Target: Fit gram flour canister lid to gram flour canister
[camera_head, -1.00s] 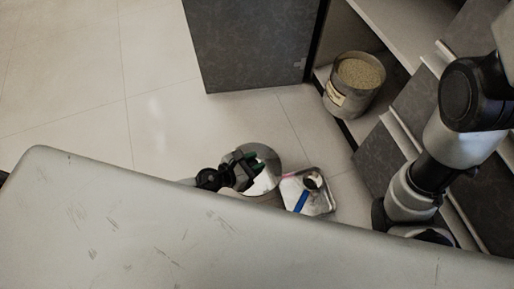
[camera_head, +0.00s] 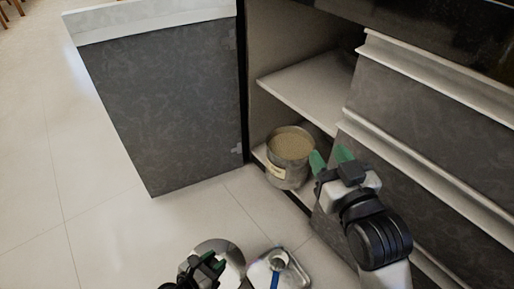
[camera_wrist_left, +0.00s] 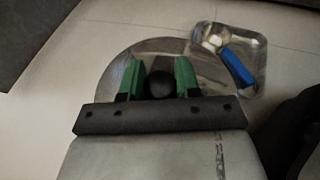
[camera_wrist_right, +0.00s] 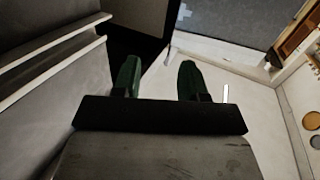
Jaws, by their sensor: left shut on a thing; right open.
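The gram flour canister (camera_head: 287,174) is a round metal tin with a cream label, open at the top and full of pale yellow flour. It stands upright on the cabinet's bottom shelf, near the front edge. My left gripper (camera_head: 205,268) is shut on the black knob (camera_wrist_left: 161,84) of the round shiny metal lid (camera_wrist_left: 122,73), low over the floor. The lid also shows in the head view (camera_head: 232,258). My right gripper (camera_head: 333,160) is open and empty, just right of the canister with its green fingers toward the cabinet. The canister is not visible in the right wrist view.
A metal tray (camera_head: 293,272) with a blue-handled scoop (camera_head: 276,270) lies right of the lid. The open cabinet door (camera_head: 165,105) stands left of the canister. An upper shelf (camera_head: 305,92) is above it, and drawer fronts (camera_head: 420,140) are at right.

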